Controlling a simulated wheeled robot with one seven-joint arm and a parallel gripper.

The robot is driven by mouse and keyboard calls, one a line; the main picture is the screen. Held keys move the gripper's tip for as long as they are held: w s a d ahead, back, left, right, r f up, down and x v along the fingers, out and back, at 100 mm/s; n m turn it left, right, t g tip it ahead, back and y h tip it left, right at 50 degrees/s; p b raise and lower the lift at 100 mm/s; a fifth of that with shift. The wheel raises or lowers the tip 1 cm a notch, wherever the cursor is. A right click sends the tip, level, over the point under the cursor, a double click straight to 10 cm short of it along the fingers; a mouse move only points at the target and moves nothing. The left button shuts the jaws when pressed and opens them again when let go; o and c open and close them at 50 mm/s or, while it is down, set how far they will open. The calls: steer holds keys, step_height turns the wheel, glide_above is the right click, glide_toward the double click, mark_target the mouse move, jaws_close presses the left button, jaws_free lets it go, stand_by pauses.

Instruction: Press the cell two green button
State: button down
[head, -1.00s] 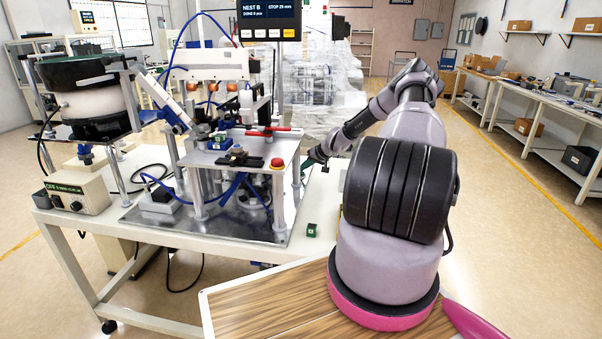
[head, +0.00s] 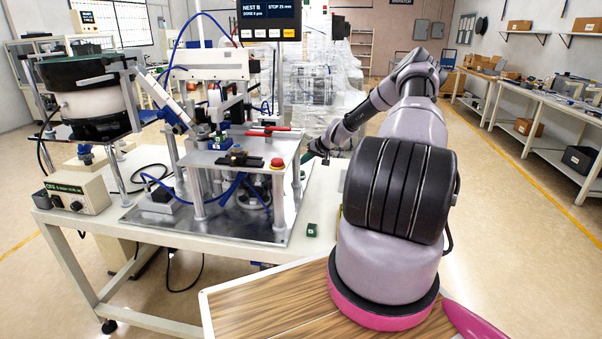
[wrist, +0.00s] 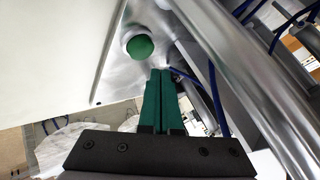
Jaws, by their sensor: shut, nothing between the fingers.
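A round green button (wrist: 140,46) in a pale collar shows in the wrist view, on a metal face beside a large white panel. I see no label that tells which cell it belongs to. My gripper (wrist: 161,73) has two green fingers pressed together with nothing between them. Their tips lie just below and to the right of the button in that picture, and I see no contact. In the head view my gripper (head: 308,156) is at the right side of the bench machine, partly hidden, and the button cannot be made out there.
A machine plate (head: 200,160) carries a red button (head: 277,163). A metal post (wrist: 240,85) and blue hoses stand close to the right of my fingers. A bowl feeder (head: 88,95) stands at the left.

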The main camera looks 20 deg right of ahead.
mark_target(303, 172)
steer(key=shift+r, duration=1.9)
